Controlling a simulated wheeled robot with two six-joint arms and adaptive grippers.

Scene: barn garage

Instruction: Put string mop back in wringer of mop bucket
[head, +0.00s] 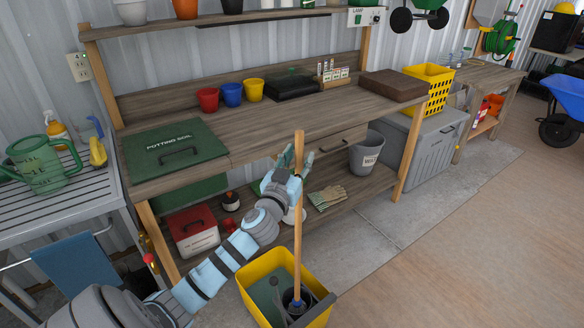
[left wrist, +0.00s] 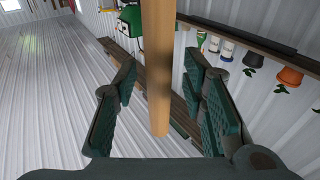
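The mop's wooden handle (head: 298,225) stands nearly upright, its lower end inside the yellow mop bucket (head: 250,278) on the floor. A small dark and bluish piece (head: 297,305) shows at the handle's foot; I cannot tell if the strings sit in the wringer. A grey part (head: 325,304) lies along the bucket's right side. My left gripper (head: 292,176) is at the upper handle. In the left wrist view the handle (left wrist: 158,70) passes between the open fingers (left wrist: 160,95), with gaps on both sides. My right gripper is out of view.
The wooden potting bench (head: 290,125) stands behind the bucket, with a lower shelf holding gloves (head: 327,197) and a grey bucket (head: 366,153). A slatted grey table (head: 60,205) is at left. Open floor (head: 440,250) lies to the right.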

